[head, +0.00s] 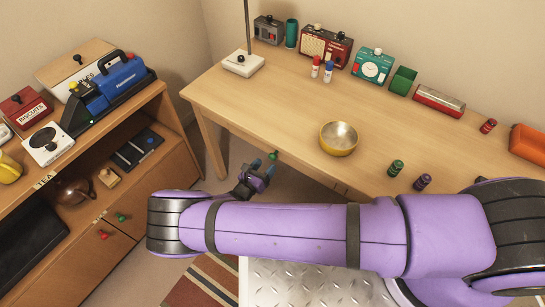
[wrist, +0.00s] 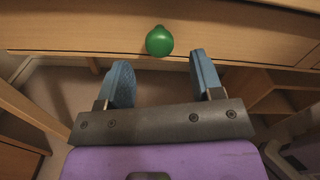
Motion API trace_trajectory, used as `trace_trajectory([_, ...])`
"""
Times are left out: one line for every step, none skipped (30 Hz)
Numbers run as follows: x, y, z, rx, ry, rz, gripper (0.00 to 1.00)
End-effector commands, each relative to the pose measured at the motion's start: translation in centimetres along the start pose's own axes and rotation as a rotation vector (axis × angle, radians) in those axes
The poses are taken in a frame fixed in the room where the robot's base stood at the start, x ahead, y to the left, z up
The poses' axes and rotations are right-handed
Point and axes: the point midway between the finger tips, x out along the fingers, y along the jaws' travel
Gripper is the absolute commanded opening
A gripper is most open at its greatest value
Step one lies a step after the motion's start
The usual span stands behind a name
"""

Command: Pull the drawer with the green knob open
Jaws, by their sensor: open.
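The desk drawer (wrist: 80,38) has a round green knob (wrist: 159,41) on its front and looks shut. The knob also shows below the desk's front edge in the head view (head: 273,155). My gripper (wrist: 160,62) is open and empty, its two blue fingers pointing at the drawer front. In the wrist view the knob lies just beyond the fingertips, roughly centred between them. I cannot tell whether either finger touches it. In the head view my gripper (head: 263,163) is just in front of the knob, below the desktop.
A second green knob (head: 122,217) and a red knob (head: 103,235) are on the left cabinet. Open floor lies between cabinet and desk.

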Motion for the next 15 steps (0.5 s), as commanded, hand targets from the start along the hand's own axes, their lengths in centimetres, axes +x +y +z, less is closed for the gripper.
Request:
trace_trajectory([1.0,0.0,0.0,0.000,-0.002,-0.002,0.60])
trace_trajectory([1.4,0.0,0.0,0.000,-0.002,-0.001,0.60])
trace_trajectory([2.1,0.0,0.0,0.000,-0.001,-0.001,0.60])
trace_trajectory([2.5,0.0,0.0,0.000,-0.001,-0.001,0.60])
trace_trajectory([3.0,0.0,0.0,0.000,-0.001,-0.001,0.60])
trace_trajectory([3.5,0.0,0.0,0.000,-0.002,-0.001,0.60])
trace_trajectory([3.8,0.0,0.0,0.000,-0.001,-0.001,0.60])
trace_trajectory([4.1,0.0,0.0,0.000,-0.001,0.000,0.60])
trace_trajectory([4.5,0.0,0.0,0.000,0.000,0.000,0.60])
trace_trajectory([4.7,0.0,0.0,0.000,0.000,0.000,0.60])
trace_trajectory([4.9,0.0,0.0,0.000,-0.001,0.000,0.60])
trace_trajectory([5.1,0.0,0.0,0.000,-0.001,0.000,0.60])
trace_trajectory([5.2,0.0,0.1,0.000,-0.001,0.000,0.60])
trace_trajectory([5.3,0.0,0.1,0.001,-0.001,0.000,0.60])
trace_trajectory([5.3,0.0,0.1,0.001,-0.001,0.000,0.60])
